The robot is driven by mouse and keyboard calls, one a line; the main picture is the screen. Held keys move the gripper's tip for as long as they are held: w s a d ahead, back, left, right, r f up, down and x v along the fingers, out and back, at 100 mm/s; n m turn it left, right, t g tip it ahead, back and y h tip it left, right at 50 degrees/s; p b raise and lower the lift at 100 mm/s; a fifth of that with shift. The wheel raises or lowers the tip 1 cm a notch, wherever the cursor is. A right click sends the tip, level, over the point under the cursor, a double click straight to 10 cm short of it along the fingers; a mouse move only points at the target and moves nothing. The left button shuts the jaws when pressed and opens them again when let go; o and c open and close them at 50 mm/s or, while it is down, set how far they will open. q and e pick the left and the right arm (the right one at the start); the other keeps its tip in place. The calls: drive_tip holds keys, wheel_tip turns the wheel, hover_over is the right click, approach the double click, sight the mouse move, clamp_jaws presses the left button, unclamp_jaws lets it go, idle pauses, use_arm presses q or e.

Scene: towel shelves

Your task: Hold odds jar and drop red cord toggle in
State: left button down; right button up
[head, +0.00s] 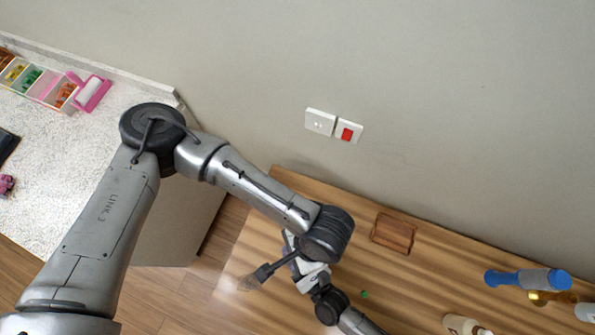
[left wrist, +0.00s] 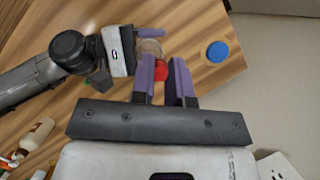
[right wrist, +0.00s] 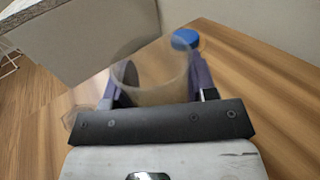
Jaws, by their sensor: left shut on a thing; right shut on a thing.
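The red cord toggle (left wrist: 162,68) shows between the purple fingertips of my left gripper (left wrist: 164,72), which is shut on it. In the left wrist view it appears right beside the odds jar (left wrist: 150,48); I cannot tell its exact height over the mouth. The clear, see-through jar (right wrist: 152,80) stands between the fingers of my right gripper (right wrist: 155,85), which is shut on it. My right gripper also shows in the left wrist view (left wrist: 140,50). A round blue lid (left wrist: 217,51) lies apart on the wooden table. In the head view my left arm hides much of this area.
A brown wooden block or tray (head: 393,233) lies on the table (head: 440,270). A grey counter (head: 75,135) at the left carries a divided tray of coloured pieces (head: 38,82). A wall runs behind the table.

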use_arm(q)
drive_tip(key=shift+f, duration=2.3)
drive_tip(key=c, duration=1)
unclamp_jaws()
drive_tip(key=shift+c, duration=0.2)
drive_tip(key=shift+r, duration=0.1)
drive_tip(key=v, duration=1.1)
drive_tip(key=shift+r, duration=0.4)
drive_tip(key=shift+d, duration=0.1)
